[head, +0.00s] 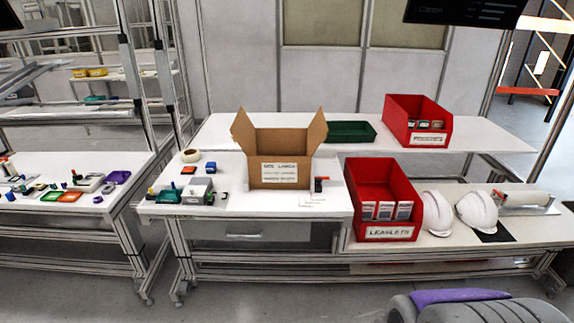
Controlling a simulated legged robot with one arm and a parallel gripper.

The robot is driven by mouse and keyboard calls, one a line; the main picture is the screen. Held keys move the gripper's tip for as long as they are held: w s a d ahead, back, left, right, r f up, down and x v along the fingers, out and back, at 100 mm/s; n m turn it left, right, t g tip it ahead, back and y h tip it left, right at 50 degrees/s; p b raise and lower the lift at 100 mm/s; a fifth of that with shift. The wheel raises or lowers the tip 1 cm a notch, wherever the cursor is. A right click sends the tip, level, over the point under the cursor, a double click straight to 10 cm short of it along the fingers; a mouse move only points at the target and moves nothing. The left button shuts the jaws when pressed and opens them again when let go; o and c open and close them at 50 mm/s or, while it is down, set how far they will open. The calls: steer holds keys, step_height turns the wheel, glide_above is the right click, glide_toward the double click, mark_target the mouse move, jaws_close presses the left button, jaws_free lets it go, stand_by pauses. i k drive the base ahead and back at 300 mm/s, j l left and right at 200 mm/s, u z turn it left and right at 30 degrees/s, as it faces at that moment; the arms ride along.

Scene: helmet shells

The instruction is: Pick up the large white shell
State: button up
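Two white helmet shells stand side by side on the lower right bench. The left shell (436,213) is close beside a red bin, and the right shell (477,212) stands partly over a dark mat. They look similar in size, so I cannot tell surely which is the large one. Both rest domed side up, with nothing on top of them. My gripper is not recognisable in the head view, and nothing is touching either shell.
The red leaflet bin (385,200) stands left of the shells. A roll on a holder (524,200) is at their right. An open cardboard box (280,160), a green tray (350,132) and another red bin (418,120) stand on the benches. Floor in front is clear at centre.

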mark_target(438, 212)
steer(key=i+l+z, duration=0.2)
steer(key=i+l, duration=0.2)
steer(key=i+l+z, duration=0.2)
steer(key=i+l, duration=0.2)
steer(key=i+l+z, duration=0.2)
steer(key=i+l, duration=0.2)
steer(key=i+l+z, duration=0.2)
steer(key=i, duration=0.3)
steer(key=i+l+z, duration=0.2)
steer(key=i, duration=0.3)
